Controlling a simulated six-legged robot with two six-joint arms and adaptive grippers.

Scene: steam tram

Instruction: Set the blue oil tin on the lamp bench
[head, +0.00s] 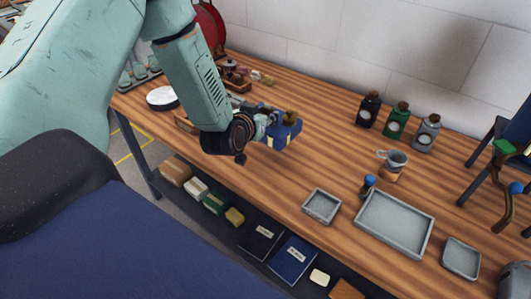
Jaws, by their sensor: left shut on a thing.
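The blue oil tin (286,132) has a brass-coloured cap and pale label patches. It is in the middle of the head view, over the wooden lamp bench (325,150). My left gripper (264,129) comes in from the left and is shut on the tin's near left side, hiding part of it. The tin looks upright or slightly tilted. I cannot tell whether its base touches the bench top. My right gripper is not in view.
Three bottles (397,121) stand at the back by the wall. Grey trays (395,225) and a small jug (392,161) stand to the right. A white round dish (161,98) is at the left. Books and boxes lie on a lower shelf. Bare wood surrounds the tin's right side.

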